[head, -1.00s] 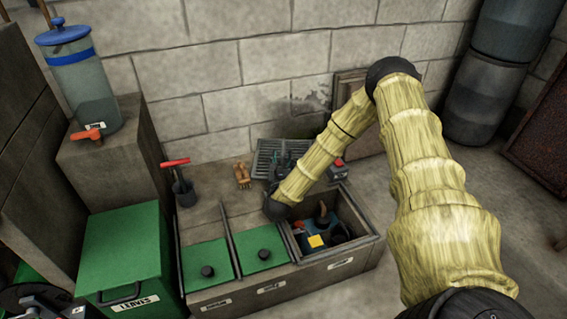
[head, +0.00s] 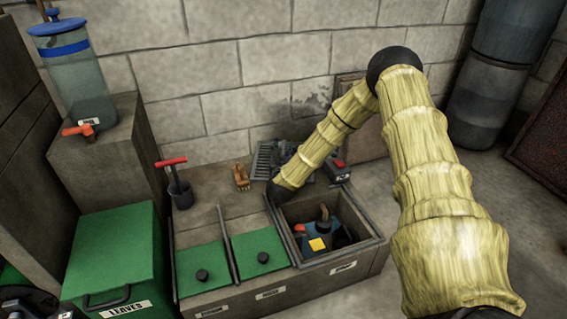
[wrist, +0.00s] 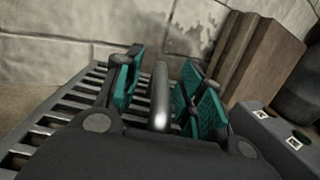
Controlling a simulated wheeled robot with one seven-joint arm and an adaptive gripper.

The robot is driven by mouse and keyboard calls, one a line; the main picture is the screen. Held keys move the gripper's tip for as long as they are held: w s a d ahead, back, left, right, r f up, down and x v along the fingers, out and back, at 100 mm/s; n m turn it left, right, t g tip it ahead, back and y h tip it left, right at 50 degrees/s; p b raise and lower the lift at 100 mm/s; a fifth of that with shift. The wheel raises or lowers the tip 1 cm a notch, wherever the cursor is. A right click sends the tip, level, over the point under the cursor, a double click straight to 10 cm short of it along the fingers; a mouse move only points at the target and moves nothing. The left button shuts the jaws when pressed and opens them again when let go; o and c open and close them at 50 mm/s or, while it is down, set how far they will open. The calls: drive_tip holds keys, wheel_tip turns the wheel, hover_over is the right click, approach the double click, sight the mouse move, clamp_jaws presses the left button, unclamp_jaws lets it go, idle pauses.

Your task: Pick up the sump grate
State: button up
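The sump grate is a dark grey slatted grate (head: 264,160) lying behind the open bin, near the wall. Its slats fill the left of the wrist view (wrist: 45,135). A grey rounded handle (wrist: 161,98) stands up between my fingers in the wrist view. My gripper (wrist: 162,92) has teal pads on both sides of the handle, with a gap showing on each side, so it looks open. In the head view my gripper (head: 298,153) is low over the grate and partly hidden by my arm. The handle's lower end is hidden in the wrist view.
The open bin (head: 372,243) in front holds a blue object with a yellow patch. A grey box with a red top (head: 338,170) stands right of the grate. A brown item (head: 241,176) and a red-handled pump (head: 180,188) stand left. The wall (head: 230,110) is close behind.

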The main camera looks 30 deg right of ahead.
drive_tip(key=shift+c, duration=0.3)
clamp_jaws()
drive_tip(key=shift+r, duration=0.1)
